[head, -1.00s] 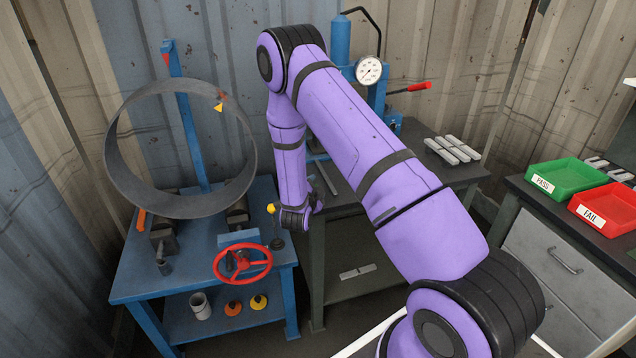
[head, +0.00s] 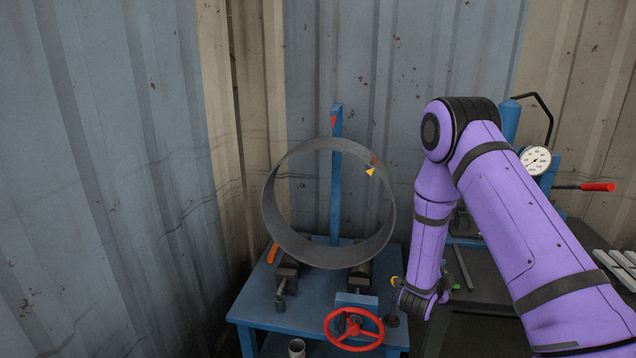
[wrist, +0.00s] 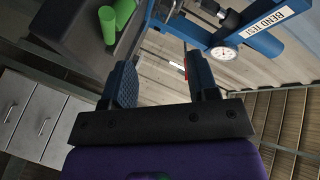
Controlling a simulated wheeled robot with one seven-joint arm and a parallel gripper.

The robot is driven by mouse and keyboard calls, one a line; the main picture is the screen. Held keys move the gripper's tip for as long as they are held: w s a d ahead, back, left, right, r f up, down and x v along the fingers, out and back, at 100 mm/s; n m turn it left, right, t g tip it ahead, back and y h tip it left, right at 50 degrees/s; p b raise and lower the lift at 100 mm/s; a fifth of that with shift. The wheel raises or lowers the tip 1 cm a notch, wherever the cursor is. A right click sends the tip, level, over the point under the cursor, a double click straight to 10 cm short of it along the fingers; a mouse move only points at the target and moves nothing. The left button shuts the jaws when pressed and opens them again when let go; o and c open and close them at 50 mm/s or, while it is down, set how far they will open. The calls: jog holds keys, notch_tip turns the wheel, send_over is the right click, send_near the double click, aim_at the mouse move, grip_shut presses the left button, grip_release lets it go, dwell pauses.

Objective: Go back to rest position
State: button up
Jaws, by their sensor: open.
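My purple arm (head: 430,235) hangs bent at the right of the head view, its lower end beside the right edge of the blue bench. My gripper (wrist: 160,80) shows in the wrist view with its two dark fingers apart and nothing between them. In the head view the fingers cannot be made out clearly. A large grey pipe ring (head: 277,222) stands upright on the blue bench (head: 310,318), to the left of my arm and apart from it.
A red handwheel (head: 340,344) sits at the bench front, close to my arm's lower end. A press gauge (head: 535,160) and red-tipped lever (head: 597,187) stand at right. The wrist view shows the bend-test press (wrist: 262,40), green cylinders (wrist: 107,20) and drawers (wrist: 35,115). Corrugated walls close the back.

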jog(key=a+r+n+y, duration=0.3)
jog(key=a+r+y, duration=0.1)
jog(key=r, duration=0.6)
jog(key=a+r+n+y, duration=0.4)
jog(key=r, duration=0.7)
jog(key=s+a+r+n+g+y, duration=0.1)
jog(key=s+a+r+n+y, duration=0.15)
jog(key=s+r, duration=0.3)
jog(key=s+a+r+n+y, duration=0.1)
jog(key=s+r+n+y, duration=0.15)
jog(key=s+r, duration=0.3)
jog(key=s+r+n+g, duration=0.2)
jog(key=s+r+n, duration=0.1)
jog(key=s, duration=0.9)
jog(key=s+r+n+g+h, duration=0.1)
jog(key=s+n, duration=0.4)
jog(key=s, duration=0.8)
notch_tip(320, 180, up, 2)
jog(key=shift+s+d+r+n+g, duration=0.25)
jog(key=shift+d+n+g, duration=0.1)
jog(key=shift+g, duration=0.45)
